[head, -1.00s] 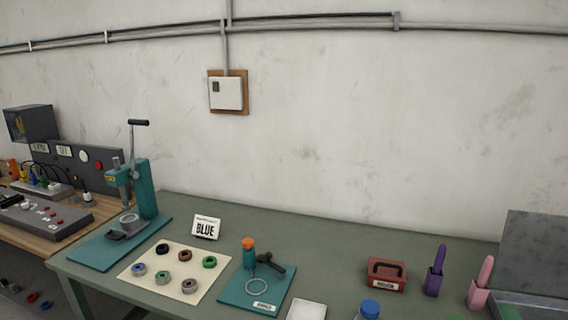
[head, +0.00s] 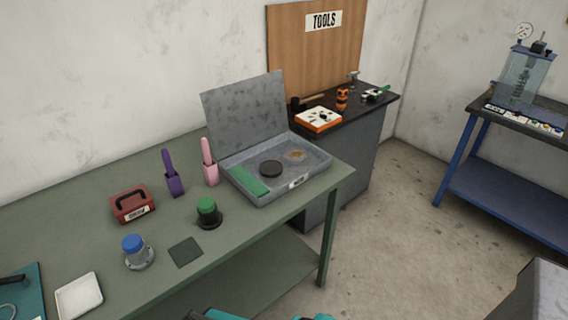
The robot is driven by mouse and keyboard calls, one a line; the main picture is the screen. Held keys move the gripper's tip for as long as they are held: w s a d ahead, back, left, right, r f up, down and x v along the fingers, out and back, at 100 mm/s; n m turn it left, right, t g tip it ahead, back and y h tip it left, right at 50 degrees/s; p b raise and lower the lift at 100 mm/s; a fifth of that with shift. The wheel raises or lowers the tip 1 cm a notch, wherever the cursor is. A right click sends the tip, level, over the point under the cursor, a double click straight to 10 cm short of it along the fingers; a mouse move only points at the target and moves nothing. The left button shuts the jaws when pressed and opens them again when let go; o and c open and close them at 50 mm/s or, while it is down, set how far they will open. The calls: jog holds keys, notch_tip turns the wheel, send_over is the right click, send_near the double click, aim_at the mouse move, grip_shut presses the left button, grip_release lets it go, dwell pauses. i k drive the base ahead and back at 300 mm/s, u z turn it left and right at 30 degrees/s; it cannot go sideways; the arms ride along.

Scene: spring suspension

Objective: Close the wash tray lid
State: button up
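The grey metal wash tray (head: 318,172) stands at the right end of the green workbench. Its lid (head: 243,112) is open, standing up and leaning back from the tray's rear edge. Inside the tray are a green block, a dark round disc and a small brownish ring-like piece. My gripper is not visible; only teal parts at the bottom edge show, which look like my arm.
Left of the tray stand a pink holder (head: 211,174), a purple holder (head: 174,184) and a red box (head: 132,204). In front are a green-capped pot (head: 208,212), a blue-capped bottle (head: 137,252) and a dark green pad (head: 186,252). A tool cabinet (head: 345,165) stands behind right.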

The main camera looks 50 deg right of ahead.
aim_at(243, 114)
jog(key=z, duration=4.45)
jog(key=i, duration=0.1)
jog(key=u, duration=2.85)
jog(key=k, duration=0.6)
jog(key=u, duration=0.15)
jog(key=i, duration=0.6)
jog(key=z, duration=0.05)
